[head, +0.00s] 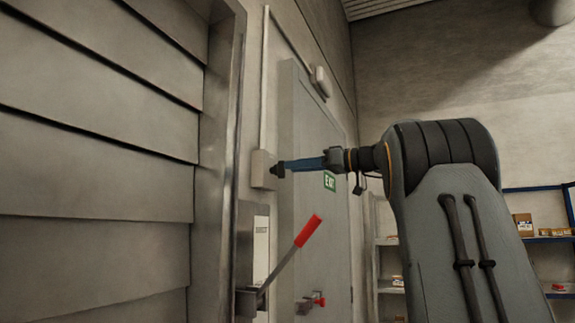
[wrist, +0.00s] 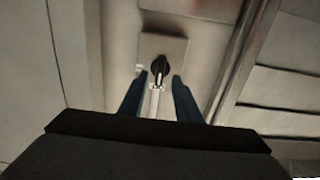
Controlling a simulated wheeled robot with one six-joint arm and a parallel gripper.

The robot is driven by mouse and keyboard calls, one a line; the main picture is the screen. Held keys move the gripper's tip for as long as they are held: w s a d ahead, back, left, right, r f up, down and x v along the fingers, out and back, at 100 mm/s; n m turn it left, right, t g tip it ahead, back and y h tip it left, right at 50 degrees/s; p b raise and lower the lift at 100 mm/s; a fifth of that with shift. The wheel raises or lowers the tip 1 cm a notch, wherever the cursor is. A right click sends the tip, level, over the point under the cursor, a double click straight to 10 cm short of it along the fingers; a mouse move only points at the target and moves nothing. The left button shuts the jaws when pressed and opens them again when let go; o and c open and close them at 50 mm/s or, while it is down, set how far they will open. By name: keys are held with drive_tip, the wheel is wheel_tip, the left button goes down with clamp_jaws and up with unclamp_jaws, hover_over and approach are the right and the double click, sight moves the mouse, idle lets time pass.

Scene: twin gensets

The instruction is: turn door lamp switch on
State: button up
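The lamp switch is a pale wall box (head: 261,169) beside the grey door (head: 305,125). In the wrist view its plate (wrist: 176,46) carries a black rotary knob (wrist: 160,66) with a light mark on its near end. My gripper (head: 281,168) reaches the box from the right, its blue fingers pointing at it. In the wrist view my gripper (wrist: 160,78) is open, one finger on each side of the knob's near end, with gaps visible. I cannot tell whether the fingertips touch the plate. In the head view the knob is hard to make out at the fingertips.
A lever with a red handle (head: 308,230) slants up below my gripper. The door has a green EXIT sign (head: 329,181) and red-tipped hardware (head: 318,301). A metal frame and slatted wall (head: 95,185) stand at left. Shelves (head: 548,239) stand at right.

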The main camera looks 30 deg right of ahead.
sight(281, 170)
drive_tip(key=p+x, duration=0.1)
drive_tip(key=x, duration=0.2)
drive_tip(key=shift+w+a, duration=0.1)
drive_tip(key=shift+a, duration=0.05)
clamp_jaws()
